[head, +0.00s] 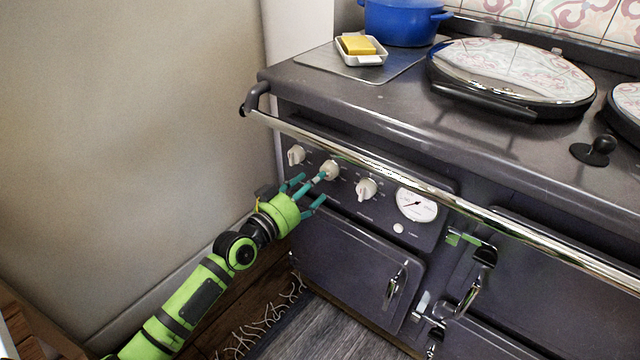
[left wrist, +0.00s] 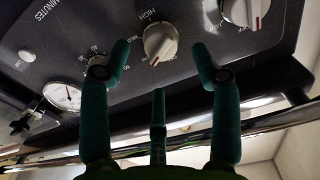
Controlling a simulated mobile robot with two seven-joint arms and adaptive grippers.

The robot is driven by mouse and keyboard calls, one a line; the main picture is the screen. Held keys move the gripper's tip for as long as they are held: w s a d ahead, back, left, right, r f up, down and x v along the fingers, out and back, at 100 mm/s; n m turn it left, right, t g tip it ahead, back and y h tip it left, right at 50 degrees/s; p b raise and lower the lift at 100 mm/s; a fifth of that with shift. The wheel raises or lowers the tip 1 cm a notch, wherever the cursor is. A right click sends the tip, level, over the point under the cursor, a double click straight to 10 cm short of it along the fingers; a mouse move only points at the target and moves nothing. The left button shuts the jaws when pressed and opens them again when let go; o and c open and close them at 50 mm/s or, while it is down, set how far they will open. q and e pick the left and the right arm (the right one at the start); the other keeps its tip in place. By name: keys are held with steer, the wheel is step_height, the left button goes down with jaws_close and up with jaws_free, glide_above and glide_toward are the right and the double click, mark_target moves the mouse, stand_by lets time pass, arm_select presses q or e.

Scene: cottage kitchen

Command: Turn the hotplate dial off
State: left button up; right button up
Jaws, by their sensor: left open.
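Three pale dials sit on the stove's front panel: a left dial (head: 296,155), a middle dial (head: 329,169) and a right dial (head: 366,188). The middle dial (left wrist: 160,41) is central in the left wrist view, with the words HIGH and MILD beside it and a red mark on its grip. No readable label says hotplate. My left gripper (head: 311,188) is open and empty in front of the middle dial. In the left wrist view its teal fingers spread around that dial's position, with no clear contact. My right gripper is out of view.
A chrome rail (head: 450,205) runs along the stove front above the dials. A round gauge (head: 416,205) is right of them. An oven door handle (head: 394,287) sticks out below. A blue pot (head: 400,22) and a dish with yellow butter (head: 358,45) stand on top.

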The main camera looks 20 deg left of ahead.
mark_target(328, 172)
arm_select(q)
steer(key=shift+b+x, duration=0.3)
steer(key=shift+x, duration=2)
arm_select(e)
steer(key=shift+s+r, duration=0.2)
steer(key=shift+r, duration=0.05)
arm_select(q)
steer(key=c, duration=1.1)
steer(key=shift+f, duration=0.1)
steer(key=shift+c, duration=0.2)
